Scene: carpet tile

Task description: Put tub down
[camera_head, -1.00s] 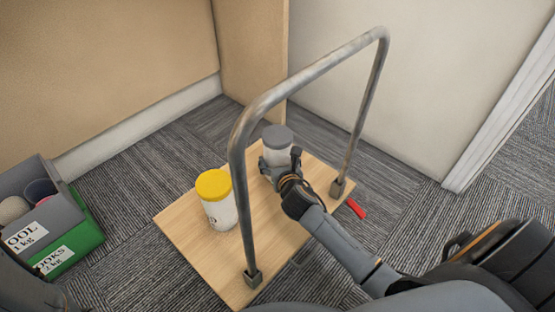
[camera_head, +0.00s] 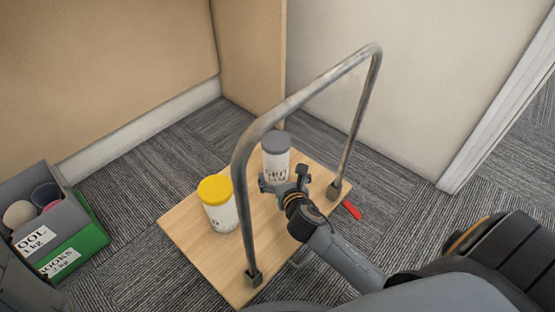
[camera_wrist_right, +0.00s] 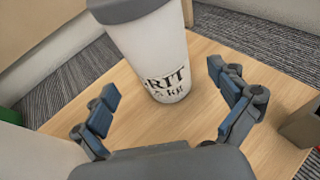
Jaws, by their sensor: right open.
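A white tub with a grey lid (camera_head: 277,160) stands upright on the wooden trolley deck (camera_head: 190,240). In the right wrist view the tub (camera_wrist_right: 152,50) has a label that reads "GRIT" and a kg weight, and its base rests on the wood. My right gripper (camera_head: 284,182) is open just in front of the tub. In the right wrist view its two fingers (camera_wrist_right: 168,100) are spread wide, with the tub beyond them and apart from them. A second white tub with a yellow lid (camera_head: 218,205) stands on the deck to the left. My left gripper is not in view.
A metal hoop handle (camera_head: 300,98) arches over the deck, with my right arm passing beside its post. Grey and green crates (camera_head: 75,238) stand on the carpet at left. A red object (camera_head: 352,209) lies near the deck's right corner. Walls close the back.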

